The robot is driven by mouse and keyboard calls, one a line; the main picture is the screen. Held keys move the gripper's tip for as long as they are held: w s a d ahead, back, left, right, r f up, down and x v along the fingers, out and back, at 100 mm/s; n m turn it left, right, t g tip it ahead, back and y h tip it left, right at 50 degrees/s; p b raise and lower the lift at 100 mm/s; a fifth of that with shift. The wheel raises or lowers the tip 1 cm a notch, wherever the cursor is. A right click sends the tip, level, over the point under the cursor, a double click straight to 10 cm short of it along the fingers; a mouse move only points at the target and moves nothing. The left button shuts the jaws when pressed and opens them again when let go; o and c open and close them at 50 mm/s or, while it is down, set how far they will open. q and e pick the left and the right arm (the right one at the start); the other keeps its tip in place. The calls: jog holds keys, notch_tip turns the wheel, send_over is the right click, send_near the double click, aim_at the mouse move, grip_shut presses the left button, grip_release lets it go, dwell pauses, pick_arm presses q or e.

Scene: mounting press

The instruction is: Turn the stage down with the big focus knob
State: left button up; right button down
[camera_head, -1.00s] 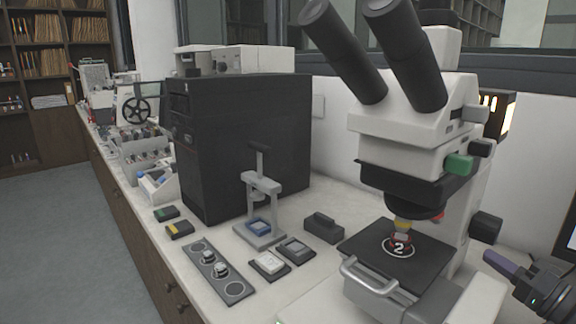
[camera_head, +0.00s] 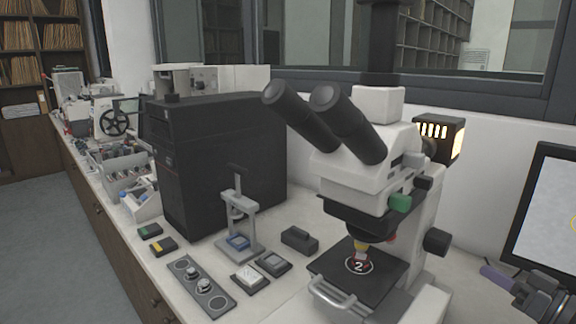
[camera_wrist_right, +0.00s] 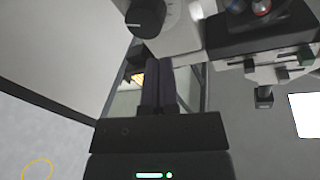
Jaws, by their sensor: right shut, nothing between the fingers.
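The microscope (camera_head: 355,165) stands on the bench at the right of the head view. Its big black focus knob (camera_head: 436,242) sticks out of the right side of its base; a black knob with a white mark (camera_wrist_right: 145,18) shows at the top of the right wrist view. The black stage (camera_head: 335,270) bears a sample marked 2 (camera_head: 359,266) under the objective. My right gripper (camera_head: 486,271) is shut and empty, to the right of the knob and apart from it. Its dark fingers (camera_wrist_right: 158,65) lie together in the wrist view. My left gripper is not in view.
A monitor (camera_head: 540,215) stands at the right edge. A small press (camera_head: 238,215), a black block (camera_head: 299,239) and a grey panel with knobs (camera_head: 201,284) lie left of the microscope. A lit lamp housing (camera_head: 438,138) sits behind it.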

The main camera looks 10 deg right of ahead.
aim_at(438, 242)
pick_arm(q)
jog(key=b, duration=0.1)
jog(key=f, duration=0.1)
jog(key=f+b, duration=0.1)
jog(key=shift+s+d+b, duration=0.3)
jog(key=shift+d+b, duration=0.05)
pick_arm(e)
jog(key=w+a+r+n, duration=0.1)
jog(key=w+a+n, duration=0.3)
jog(key=w, duration=0.2)
jog(key=shift+a, duration=0.35)
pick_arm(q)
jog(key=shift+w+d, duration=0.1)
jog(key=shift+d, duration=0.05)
pick_arm(e)
jog(key=shift+w, duration=0.1)
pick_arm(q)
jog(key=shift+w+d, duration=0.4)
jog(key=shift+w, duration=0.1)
pick_arm(e)
jog(key=shift+d+f, duration=0.1)
jog(key=shift+d, duration=0.05)
